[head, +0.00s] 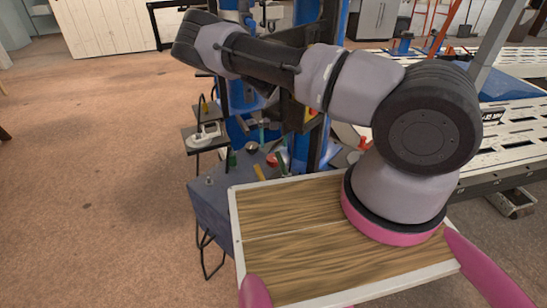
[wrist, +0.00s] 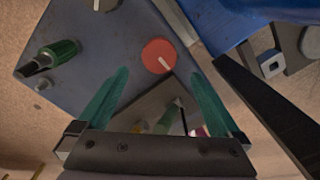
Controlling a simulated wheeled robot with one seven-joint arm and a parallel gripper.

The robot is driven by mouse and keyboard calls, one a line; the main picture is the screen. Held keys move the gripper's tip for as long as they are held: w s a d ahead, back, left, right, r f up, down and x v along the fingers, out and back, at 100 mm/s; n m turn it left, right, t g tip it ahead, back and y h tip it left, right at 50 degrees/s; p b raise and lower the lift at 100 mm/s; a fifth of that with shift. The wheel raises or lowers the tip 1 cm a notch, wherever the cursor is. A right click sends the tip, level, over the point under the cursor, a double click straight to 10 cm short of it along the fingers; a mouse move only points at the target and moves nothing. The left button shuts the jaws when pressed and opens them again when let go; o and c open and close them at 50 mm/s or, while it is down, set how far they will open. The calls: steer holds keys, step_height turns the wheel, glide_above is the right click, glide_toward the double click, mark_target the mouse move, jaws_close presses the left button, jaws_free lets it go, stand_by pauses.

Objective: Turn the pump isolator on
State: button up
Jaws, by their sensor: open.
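A round red knob (wrist: 159,56) with a white pointer line sits on the blue-grey bench top in the wrist view. It looks like the pump isolator, but I can read no label. The pointer runs down and to the right. My gripper (wrist: 160,74) is open, with its two green fingers apart. The red knob appears just beyond and between the fingertips, and I see no contact. A red round part, probably the same knob, shows small in the head view (head: 271,160). A second, dark knob (wrist: 103,3) with a pale pointer is cut off at the top of the wrist view.
A green-handled tool (wrist: 57,51) lies left of the knob. A grey plate (wrist: 150,104) and a greenish handle (wrist: 168,118) lie between the fingers. The blue-grey bench (head: 210,206) has a blue upright (head: 322,130) behind. A white device (head: 203,136) rests on a side shelf.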

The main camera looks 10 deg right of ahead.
mark_target(273, 158)
step_height(273, 158, down, 8)
steer(key=shift+f, duration=0.25)
